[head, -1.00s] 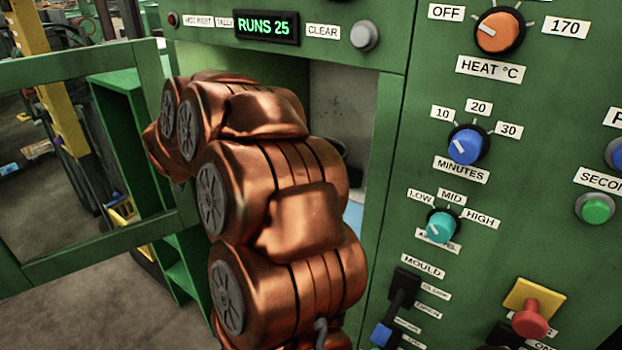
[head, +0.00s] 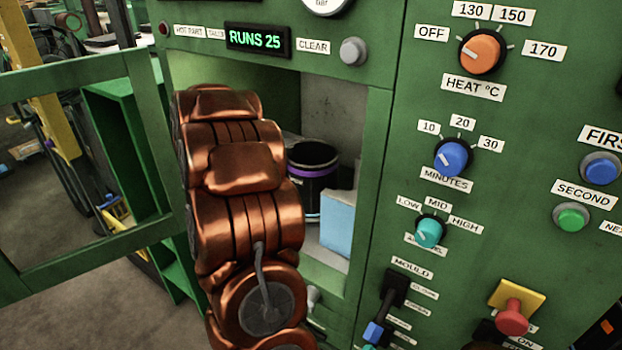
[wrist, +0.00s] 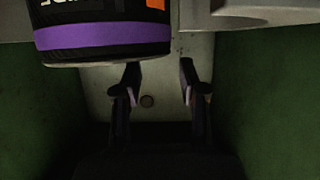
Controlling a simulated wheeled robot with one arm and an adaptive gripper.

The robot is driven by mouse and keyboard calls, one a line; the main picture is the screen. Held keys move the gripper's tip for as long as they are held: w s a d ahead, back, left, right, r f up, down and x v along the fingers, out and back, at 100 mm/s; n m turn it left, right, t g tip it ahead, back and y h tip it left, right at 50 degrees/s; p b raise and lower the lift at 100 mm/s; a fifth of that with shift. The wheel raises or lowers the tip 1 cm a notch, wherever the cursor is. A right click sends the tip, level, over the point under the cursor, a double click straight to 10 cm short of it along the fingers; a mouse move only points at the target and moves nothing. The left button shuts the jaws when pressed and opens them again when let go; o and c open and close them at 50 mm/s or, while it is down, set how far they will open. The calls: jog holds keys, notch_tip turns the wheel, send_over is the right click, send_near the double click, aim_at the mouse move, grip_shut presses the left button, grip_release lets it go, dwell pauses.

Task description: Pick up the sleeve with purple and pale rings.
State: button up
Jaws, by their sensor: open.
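The sleeve (head: 318,190), black with a purple ring and a thin pale ring low down, stands upright inside the open chamber of the green machine. My arm covers its left edge in the head view. In the wrist view, a black round body with a wide purple band and a pale lower edge, apparently the sleeve (wrist: 105,38), fills the upper left, with part of an orange patch and white lettering. My gripper (wrist: 158,85) is open and empty, its fingers apart, below and right of the sleeve. My gripper is hidden behind my arm in the head view.
A pale blue block (head: 338,224) stands in front of the sleeve at the chamber's right side. The chamber's green right frame (head: 372,180) is close by. An open green door (head: 85,258) stands left of my arm. Grey metal (wrist: 262,14) crosses the wrist view's upper right.

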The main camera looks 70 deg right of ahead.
jog(key=x, duration=0.2)
jog(key=p+x, duration=0.1)
jog(key=shift+w+d+r, duration=0.1)
jog(key=shift+w+d, duration=0.15)
jog(key=shift+x, duration=0.9)
jog(key=shift+w+a, duration=0.1)
grip_shut()
